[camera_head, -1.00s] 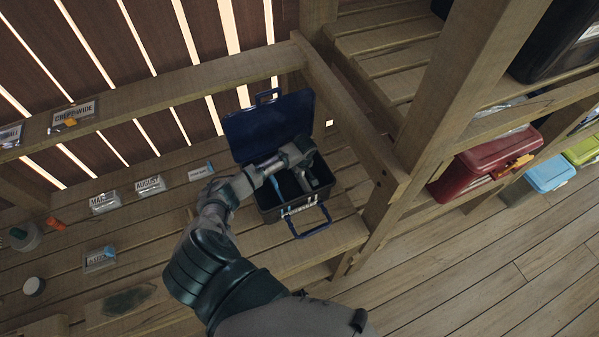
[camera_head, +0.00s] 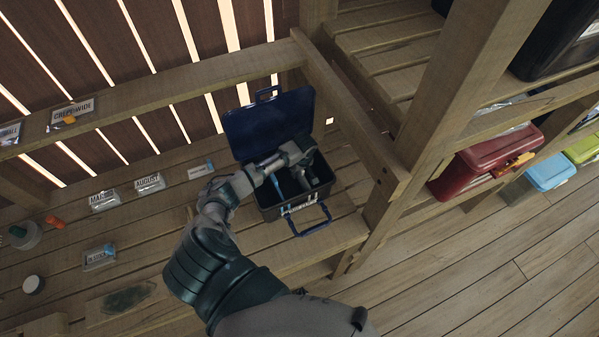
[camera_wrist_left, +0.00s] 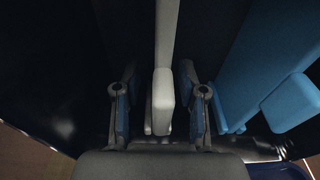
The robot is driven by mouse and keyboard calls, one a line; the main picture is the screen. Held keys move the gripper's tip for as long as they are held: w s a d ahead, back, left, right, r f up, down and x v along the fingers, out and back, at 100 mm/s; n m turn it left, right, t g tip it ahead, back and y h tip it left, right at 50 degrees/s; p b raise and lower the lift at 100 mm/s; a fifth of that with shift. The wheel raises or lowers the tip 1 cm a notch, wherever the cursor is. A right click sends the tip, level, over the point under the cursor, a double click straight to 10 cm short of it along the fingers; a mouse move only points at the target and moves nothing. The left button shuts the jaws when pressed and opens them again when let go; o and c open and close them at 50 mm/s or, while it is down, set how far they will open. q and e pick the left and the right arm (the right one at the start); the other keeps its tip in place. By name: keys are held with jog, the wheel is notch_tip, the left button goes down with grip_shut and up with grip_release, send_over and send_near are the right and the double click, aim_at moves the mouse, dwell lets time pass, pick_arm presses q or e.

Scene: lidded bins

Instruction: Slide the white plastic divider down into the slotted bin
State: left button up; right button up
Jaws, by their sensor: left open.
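My left gripper (camera_head: 304,182) reaches down into the bin from the left. In the left wrist view the fingers of my left gripper (camera_wrist_left: 161,112) are open, one on each side of the white divider (camera_wrist_left: 164,88). Gaps show between the fingers and the divider. The divider stands between dark walls; its lower part and any slots are hidden. I cannot make out the divider in the head view.
A blue object (camera_wrist_left: 262,72) lies right of the divider inside the bin; a bit of blue (camera_head: 276,186) shows in the head view. The bin's front handle (camera_head: 318,226) hangs outward. A wooden post (camera_head: 425,130) is on the right. Labels and jars lie left.

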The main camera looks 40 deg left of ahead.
pick_arm(q)
jog(key=r, duration=0.3)
jog(key=d+r, duration=0.1)
jog(key=r, duration=0.6)
jog(key=shift+s+d+r, duration=0.25)
jog(key=shift+s+r, duration=0.05)
jog(key=shift+r, duration=0.1)
